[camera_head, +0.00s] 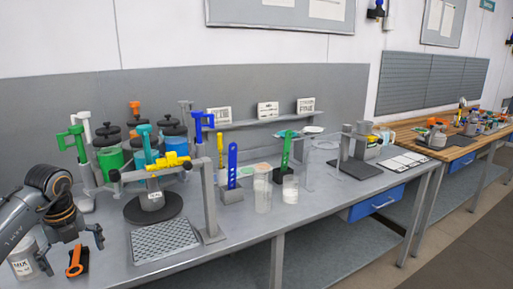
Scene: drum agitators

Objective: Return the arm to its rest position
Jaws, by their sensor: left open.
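My left arm comes in at the left edge, over the near left end of the grey bench (246,240). Its gripper (74,246) points down with the fingers apart and nothing seen between them. An orange tool (76,262) in a dark holder stands just below and behind the fingers. A white labelled container (23,262) is left of it, partly covered by my arm. My right gripper is not in view.
A grey stand (210,200) with a crossbar rises right of my gripper, by a perforated tray (163,240) and a round dark base (153,208). Lidded jars (107,155) stand behind. Clear beakers (263,190) and a blue drawer (376,203) are farther right.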

